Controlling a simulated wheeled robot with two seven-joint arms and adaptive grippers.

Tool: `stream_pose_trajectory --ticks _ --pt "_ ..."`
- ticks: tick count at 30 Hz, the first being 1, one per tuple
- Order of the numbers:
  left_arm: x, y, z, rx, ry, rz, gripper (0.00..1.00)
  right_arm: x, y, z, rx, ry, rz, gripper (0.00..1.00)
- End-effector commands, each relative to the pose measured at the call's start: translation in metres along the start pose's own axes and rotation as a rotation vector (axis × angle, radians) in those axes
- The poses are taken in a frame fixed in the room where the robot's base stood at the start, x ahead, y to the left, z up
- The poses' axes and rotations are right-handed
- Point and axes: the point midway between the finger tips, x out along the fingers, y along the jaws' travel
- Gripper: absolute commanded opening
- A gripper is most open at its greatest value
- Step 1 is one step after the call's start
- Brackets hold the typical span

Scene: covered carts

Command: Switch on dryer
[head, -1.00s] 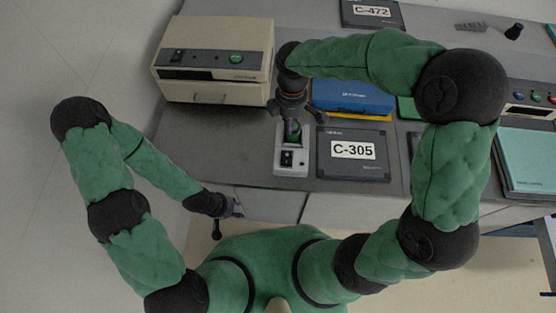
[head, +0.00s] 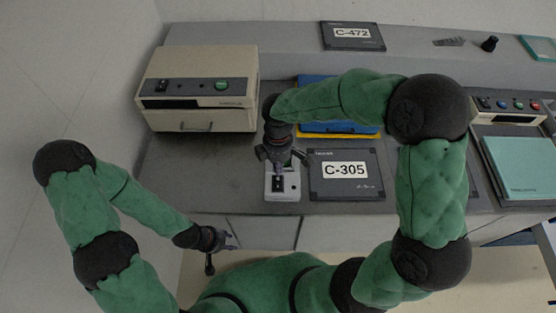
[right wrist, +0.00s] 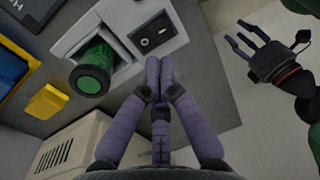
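A small white box (head: 283,192) with a black rocker switch (head: 278,184) stands on the grey counter. In the right wrist view the rocker switch (right wrist: 152,32) is beside a green round button (right wrist: 92,80) on a green cylinder. My right gripper (head: 280,166) is above this box, fingers drawn together and empty. In the right wrist view the fingertips (right wrist: 159,62) lie just below the rocker switch; contact cannot be told. My left gripper (head: 230,240) is open and empty in front of the counter. No readable label marks a dryer.
A beige machine (head: 197,90) with a black switch and green button stands at the left. A dark C-305 panel (head: 347,175) lies right of the white box, with a blue case (head: 315,92) behind. A turquoise-topped unit (head: 520,165) stands at the right.

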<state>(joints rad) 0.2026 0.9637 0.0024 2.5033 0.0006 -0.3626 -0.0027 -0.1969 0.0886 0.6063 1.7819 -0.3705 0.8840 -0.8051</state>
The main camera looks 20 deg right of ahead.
Motion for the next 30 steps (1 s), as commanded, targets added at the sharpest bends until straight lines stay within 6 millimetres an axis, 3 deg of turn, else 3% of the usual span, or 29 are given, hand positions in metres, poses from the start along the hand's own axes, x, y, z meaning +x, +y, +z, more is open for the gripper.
stream_pose_trajectory --ticks 6,12,30 --pt "0.013 -0.004 0.000 0.000 0.000 0.000 0.40 0.042 0.000 0.000 0.001 0.000 -0.002 0.00" --pt "0.019 -0.007 -0.001 0.000 0.000 0.000 0.40 0.064 0.000 0.000 0.000 0.000 0.000 0.00" --pt "0.018 -0.006 -0.001 0.000 0.000 0.000 0.40 0.077 -0.002 0.000 -0.001 0.000 -0.001 0.00"
